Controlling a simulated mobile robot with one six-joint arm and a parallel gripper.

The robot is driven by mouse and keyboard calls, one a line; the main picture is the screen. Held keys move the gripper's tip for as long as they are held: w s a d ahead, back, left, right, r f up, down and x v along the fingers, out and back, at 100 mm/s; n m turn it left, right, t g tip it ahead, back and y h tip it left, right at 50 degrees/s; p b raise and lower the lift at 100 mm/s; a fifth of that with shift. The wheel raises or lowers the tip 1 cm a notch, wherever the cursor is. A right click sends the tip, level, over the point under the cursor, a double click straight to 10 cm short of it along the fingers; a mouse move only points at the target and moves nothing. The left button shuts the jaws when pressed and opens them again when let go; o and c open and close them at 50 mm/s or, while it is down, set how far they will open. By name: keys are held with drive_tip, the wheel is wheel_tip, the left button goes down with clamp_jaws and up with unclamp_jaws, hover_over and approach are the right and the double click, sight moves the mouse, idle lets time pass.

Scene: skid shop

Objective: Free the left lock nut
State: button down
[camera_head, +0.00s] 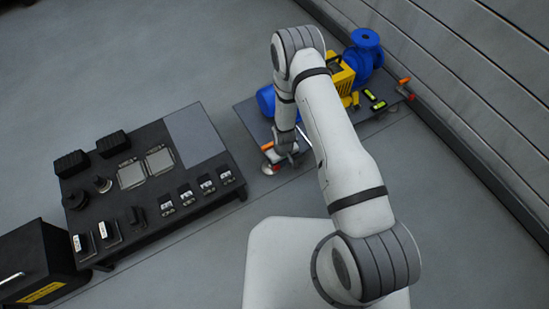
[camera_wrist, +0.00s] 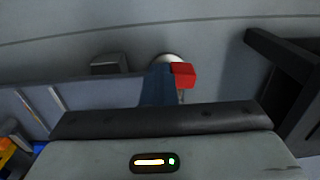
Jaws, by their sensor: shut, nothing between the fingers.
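The skid (camera_head: 244,112) carries a blue and yellow pump unit. At its near left corner is a small red part (camera_head: 277,168), by a pale round foot, where the left lock nut appears to be. In the wrist view the red part (camera_wrist: 184,75) shows as a block just right of my shut fingers, with the pale foot (camera_wrist: 170,59) partly hidden behind. My gripper (camera_head: 284,159) points down at this corner, shut and empty, very close to the red part. I cannot tell whether they touch. The nut itself is not clearly seen.
A dark bench (camera_head: 212,202) with switches, knobs and panels stands left of the skid. The blue pump (camera_head: 364,52) and the ribbed wall (camera_head: 480,85) are to the right. Open floor lies between bench and skid.

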drive_tip(key=shift+s+a, duration=0.5)
drive_tip(key=shift+a, duration=0.35)
drive_tip(key=shift+s+a, duration=0.3)
drive_tip(key=shift+a, duration=0.4)
drive_tip(key=shift+s+a+b, duration=0.2)
drive_tip(key=shift+a+b, duration=0.1)
drive_tip(key=shift+a, duration=0.55)
